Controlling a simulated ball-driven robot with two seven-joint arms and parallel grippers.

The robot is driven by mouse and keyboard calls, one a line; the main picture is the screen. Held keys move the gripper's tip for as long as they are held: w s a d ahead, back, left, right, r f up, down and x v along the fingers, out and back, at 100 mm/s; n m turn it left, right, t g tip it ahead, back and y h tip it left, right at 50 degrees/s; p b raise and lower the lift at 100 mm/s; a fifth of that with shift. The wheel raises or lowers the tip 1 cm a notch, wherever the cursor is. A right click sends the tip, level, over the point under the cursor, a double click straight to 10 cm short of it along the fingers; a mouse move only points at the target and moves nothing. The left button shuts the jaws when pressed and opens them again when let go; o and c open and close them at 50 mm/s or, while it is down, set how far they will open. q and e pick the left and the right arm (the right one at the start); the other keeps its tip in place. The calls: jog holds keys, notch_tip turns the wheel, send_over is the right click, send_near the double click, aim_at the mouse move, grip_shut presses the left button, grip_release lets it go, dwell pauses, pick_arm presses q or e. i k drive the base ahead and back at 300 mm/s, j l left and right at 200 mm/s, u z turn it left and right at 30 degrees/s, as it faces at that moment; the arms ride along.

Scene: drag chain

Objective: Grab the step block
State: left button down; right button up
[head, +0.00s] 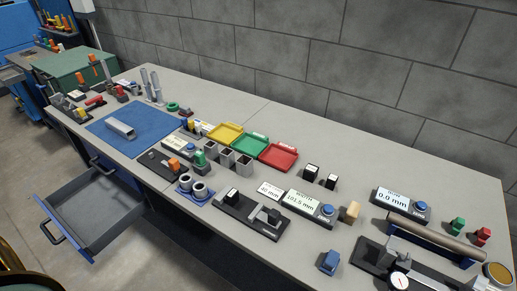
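A light grey metal block (120,129) lies on the blue mat (151,122) at the left part of the workbench. It is long and low, and it may be the step block, but its shape is too small to tell for sure. Nothing touches it apart from the mat. Neither of my grippers shows in the head view.
Beside the mat stand several gauges and fixtures, with a yellow tray (225,132), a green tray (249,146) and a red tray (278,156) behind. An open drawer (91,211) juts out below the bench front. Bare bench (330,125) runs along the wall.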

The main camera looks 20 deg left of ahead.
aim_at(232, 197)
jog(key=u, duration=1.05)
